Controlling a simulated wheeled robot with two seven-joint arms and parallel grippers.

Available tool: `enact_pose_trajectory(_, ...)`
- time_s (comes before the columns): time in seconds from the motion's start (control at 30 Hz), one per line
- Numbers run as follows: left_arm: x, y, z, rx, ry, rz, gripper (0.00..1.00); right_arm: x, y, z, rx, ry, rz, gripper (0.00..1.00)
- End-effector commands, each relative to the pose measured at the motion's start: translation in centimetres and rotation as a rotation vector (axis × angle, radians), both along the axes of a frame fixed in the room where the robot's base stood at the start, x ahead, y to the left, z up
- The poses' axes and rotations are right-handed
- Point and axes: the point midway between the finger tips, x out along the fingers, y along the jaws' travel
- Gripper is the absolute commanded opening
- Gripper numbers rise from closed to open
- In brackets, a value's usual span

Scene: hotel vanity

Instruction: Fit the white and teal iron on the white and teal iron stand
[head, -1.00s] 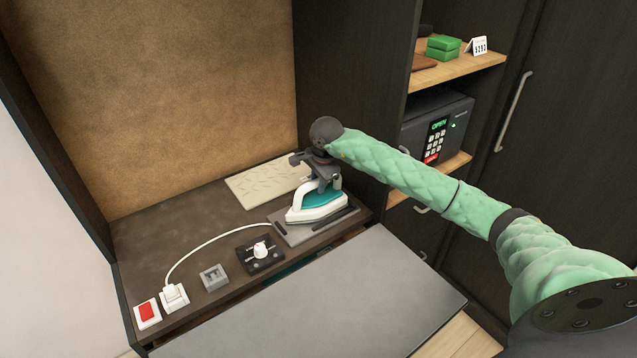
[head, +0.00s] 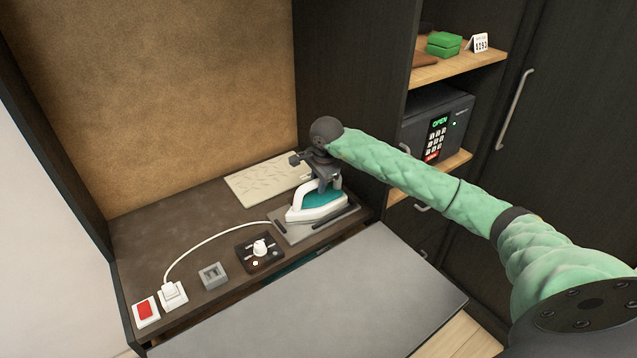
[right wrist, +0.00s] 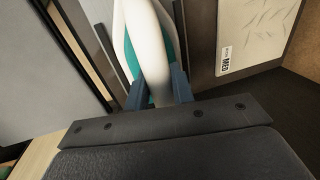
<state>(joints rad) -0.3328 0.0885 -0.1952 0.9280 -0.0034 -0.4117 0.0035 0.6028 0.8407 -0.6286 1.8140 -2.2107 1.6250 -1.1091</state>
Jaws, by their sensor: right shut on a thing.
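The white and teal iron (head: 312,214) rests on or just above a grey plate with dark side rails (head: 290,235), which looks like the iron stand; I cannot tell whether it is fully seated. Its cord runs left to a white plug. My right gripper (head: 326,183) is above the iron and shut on its handle. In the right wrist view the white handle (right wrist: 143,35) passes between the two fingers (right wrist: 159,88), with the teal body behind. The iron's underside is hidden. My left gripper is not in view.
A cream patterned board (head: 262,182) lies behind the plate. A black dial panel (head: 260,252), a grey socket block (head: 213,276), the white plug (head: 172,295) and a red switch (head: 146,311) line the counter's front. A grey panel (head: 330,300) lies in front. A cabinet wall stands close at right.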

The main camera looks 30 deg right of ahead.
Motion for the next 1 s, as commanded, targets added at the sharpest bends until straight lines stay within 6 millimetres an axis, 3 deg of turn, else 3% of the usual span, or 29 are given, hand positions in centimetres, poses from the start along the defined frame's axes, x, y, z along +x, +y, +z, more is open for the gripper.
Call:
enact_pose_trajectory(0.4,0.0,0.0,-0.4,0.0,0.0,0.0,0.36,0.0,0.0,-0.3,0.0,-0.002,0.0,0.0)
enact_pose_trajectory(0.43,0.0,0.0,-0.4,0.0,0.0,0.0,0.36,0.0,0.0,-0.2,0.0,-0.002,0.0,0.3)
enact_pose_trajectory(0.53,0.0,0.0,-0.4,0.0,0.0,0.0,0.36,0.0,0.0,-0.3,0.0,-0.001,0.0,0.49)
enact_pose_trajectory(0.83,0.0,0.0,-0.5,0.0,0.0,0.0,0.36,0.0,0.0,-0.4,0.0,0.002,0.0,0.49)
enact_pose_trajectory(1.0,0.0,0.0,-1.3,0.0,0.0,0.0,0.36,-0.2,-0.1,0.8,-0.001,-0.001,0.0,0.49)
